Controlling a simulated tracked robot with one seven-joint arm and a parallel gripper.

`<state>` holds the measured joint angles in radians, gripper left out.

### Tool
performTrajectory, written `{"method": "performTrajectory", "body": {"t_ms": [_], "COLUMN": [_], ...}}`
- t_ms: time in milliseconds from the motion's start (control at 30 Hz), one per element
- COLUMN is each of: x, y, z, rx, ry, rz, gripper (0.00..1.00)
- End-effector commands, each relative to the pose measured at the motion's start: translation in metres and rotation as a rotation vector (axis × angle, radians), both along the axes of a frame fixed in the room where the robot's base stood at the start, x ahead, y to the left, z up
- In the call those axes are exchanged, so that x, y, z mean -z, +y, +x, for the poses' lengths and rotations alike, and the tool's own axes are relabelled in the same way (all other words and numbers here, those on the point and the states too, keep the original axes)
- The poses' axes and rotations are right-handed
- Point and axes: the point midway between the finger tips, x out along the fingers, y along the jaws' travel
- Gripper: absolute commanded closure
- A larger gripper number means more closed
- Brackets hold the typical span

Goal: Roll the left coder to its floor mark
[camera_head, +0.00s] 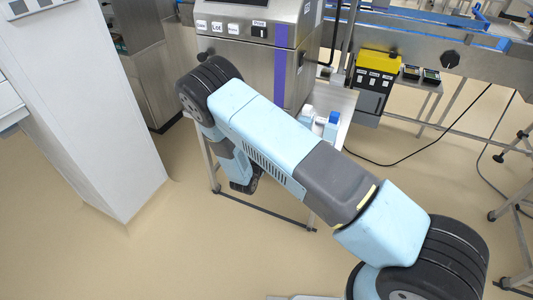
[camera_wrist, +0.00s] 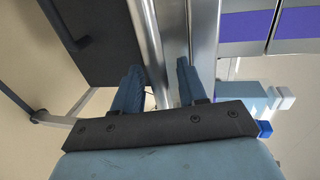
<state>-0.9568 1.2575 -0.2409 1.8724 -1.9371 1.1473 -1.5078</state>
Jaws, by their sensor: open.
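A stainless coder (camera_head: 285,30) with labelled buttons and a purple stripe stands at the top middle of the head view, on a stand with thin metal legs. I take it for the left coder. My arm crosses in front of it and hides part of the stand. In the wrist view, my gripper (camera_wrist: 158,82) is open, with two blue fingers apart. A shiny metal upright (camera_wrist: 150,40) passes behind and between the fingers; I cannot tell if they touch it. A purple-banded steel surface (camera_wrist: 245,25) shows at the upper right. No floor mark can be made out.
A white column (camera_head: 85,110) stands at the left. A yellow-topped black box (camera_head: 375,75) and a conveyor frame (camera_head: 430,50) are at the right. White and blue bottles (camera_head: 320,122) stand beside the coder. A black cable (camera_head: 400,160) lies on the floor. Floor at lower left is clear.

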Motion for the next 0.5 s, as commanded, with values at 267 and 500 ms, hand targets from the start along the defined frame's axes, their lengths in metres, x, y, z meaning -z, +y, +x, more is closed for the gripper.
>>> {"method": "performTrajectory", "body": {"t_ms": [267,500], "x": [-0.009,-0.018], "y": [0.017,0.033], "z": [-0.042,-0.085], "rx": [-0.005,-0.004], "ry": [0.001,0.001], "rz": [0.000,0.000], "gripper": [0.58,0.58]}}
